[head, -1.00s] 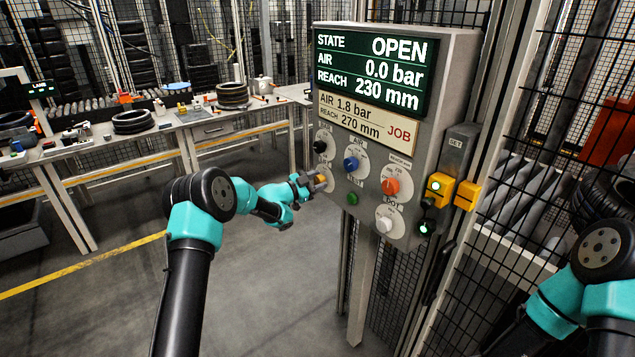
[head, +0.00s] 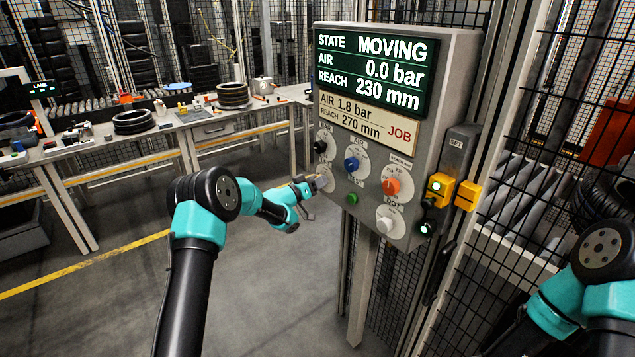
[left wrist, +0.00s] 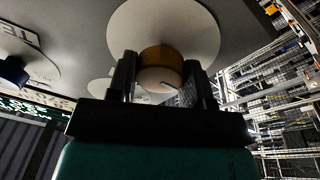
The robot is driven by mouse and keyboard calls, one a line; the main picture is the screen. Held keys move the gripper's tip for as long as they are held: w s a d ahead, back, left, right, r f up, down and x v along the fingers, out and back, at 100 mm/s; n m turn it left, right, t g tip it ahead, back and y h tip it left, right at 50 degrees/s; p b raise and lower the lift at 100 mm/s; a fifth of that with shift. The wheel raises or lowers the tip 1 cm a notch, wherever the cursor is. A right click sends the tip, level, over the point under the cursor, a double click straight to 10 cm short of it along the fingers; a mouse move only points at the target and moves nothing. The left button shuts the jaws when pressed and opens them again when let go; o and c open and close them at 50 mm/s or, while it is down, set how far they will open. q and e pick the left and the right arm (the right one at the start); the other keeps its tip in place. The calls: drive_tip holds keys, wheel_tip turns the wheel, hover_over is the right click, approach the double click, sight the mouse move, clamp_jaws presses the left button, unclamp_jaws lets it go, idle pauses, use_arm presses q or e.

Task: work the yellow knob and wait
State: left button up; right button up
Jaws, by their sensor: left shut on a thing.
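The yellow knob (head: 322,182) is at the lower left of the control panel (head: 448,75), on a pale round dial. My left gripper (head: 313,184) is at the knob and partly hides it in the head view. In the left wrist view the knob (left wrist: 161,68) sits between the two dark fingers (left wrist: 160,82), which are shut on it. The green screen (head: 371,72) reads STATE MOVING, AIR 0.0 bar, REACH 230 mm. The plate below it (head: 365,122) reads AIR 1.8 bar, REACH 270 mm, JOB. My right gripper is not in view; only part of that arm shows.
Close by on the panel are a black knob (head: 320,147), a blue knob (head: 351,164), an orange knob (head: 390,187), a white knob (head: 385,225) and a green button (head: 351,199). A mesh fence (head: 545,150) stands to the right. A workbench (head: 165,125) with tyres is at the left.

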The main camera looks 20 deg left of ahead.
use_arm(q)
drive_tip(key=shift+f+n, duration=0.1)
drive_tip(key=shift+n, duration=0.4)
drive_tip(key=o, duration=0.9)
drive_tip(key=v, duration=1.7)
drive_tip(key=shift+s, duration=0.2)
